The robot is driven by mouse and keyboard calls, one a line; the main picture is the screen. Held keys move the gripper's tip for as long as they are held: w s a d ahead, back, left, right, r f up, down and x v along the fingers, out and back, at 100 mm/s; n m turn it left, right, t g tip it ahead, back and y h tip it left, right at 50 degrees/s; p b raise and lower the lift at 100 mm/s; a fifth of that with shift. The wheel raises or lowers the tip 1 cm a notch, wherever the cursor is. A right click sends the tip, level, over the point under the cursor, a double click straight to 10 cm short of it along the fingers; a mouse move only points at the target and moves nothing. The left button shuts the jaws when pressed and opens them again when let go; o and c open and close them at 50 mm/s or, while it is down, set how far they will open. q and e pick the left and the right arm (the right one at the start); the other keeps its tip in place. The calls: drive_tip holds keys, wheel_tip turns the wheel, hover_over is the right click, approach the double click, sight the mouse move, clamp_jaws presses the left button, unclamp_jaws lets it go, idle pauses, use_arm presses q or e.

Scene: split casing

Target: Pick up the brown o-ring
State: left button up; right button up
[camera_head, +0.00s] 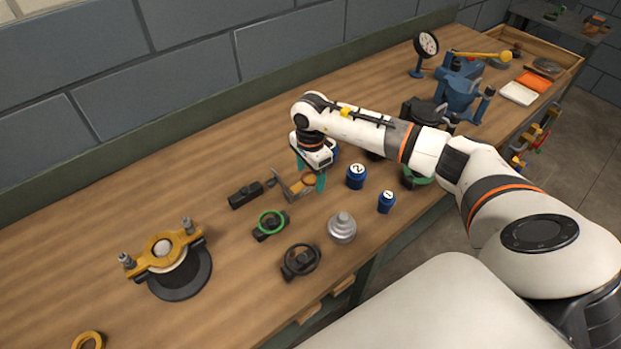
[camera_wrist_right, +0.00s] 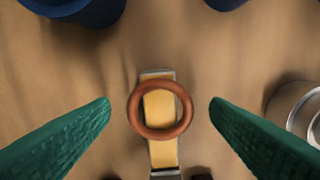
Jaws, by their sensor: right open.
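The brown o-ring (camera_wrist_right: 132,108) lies around or on top of a yellow block with grey metal ends (camera_wrist_right: 162,153), near the middle of the right wrist view. In the head view, the o-ring (camera_head: 309,177) shows small under my right gripper. My right gripper (camera_head: 309,176) points down at the bench with its green fingers apart. In the wrist view, its fingertips (camera_wrist_right: 160,103) stand on both sides of the o-ring, with a gap on each side and nothing held. Its height above the ring is hard to tell. My left gripper is not in view.
A green ring (camera_head: 270,232) on a dark block, a black handwheel (camera_head: 301,262), a silver stepped part (camera_head: 342,227) and blue numbered cylinders (camera_head: 356,183) stand close by. A yellow clamp (camera_head: 163,252) is at left. Bare wooden bench (camera_head: 90,235) lies at the far left.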

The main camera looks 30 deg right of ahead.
drive_tip(key=c, duration=1.1)
drive_tip(key=shift+c, duration=0.2)
drive_tip(key=shift+r+p, duration=0.3)
drive_tip(key=shift+p, duration=0.15)
drive_tip(key=shift+w+r, duration=0.1)
drive_tip(key=shift+r, duration=0.25)
wheel_tip(320, 180, up, 9)
drive_tip(key=b, duration=0.2)
drive_tip(key=shift+b, duration=0.35)
